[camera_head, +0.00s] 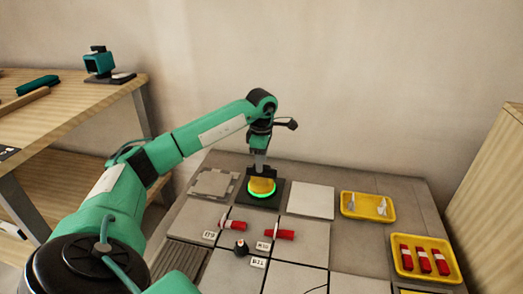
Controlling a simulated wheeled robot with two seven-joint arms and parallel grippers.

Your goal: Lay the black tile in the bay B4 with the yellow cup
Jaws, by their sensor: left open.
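The black tile (277,199) is in the back row of the work surface, between a light grey tile and a white tile. The yellow cup (262,185) is on top of it, with a bright green ring glowing around its lower edge. My left gripper (261,168) points down right above the cup and is open. The picture is too small to tell whether its fingers touch the cup. The tile looks flat, but whether it touches the bed is hard to tell. I cannot read a B4 label. My right gripper is not in view.
The white tile (311,200) and grey tile (213,183) flank the black one. Red-handled pieces (233,224) and small label cards (258,263) lie in front. Yellow trays (367,206) stand at right, one holding red pieces (424,261). A wooden bench (60,110) is at left.

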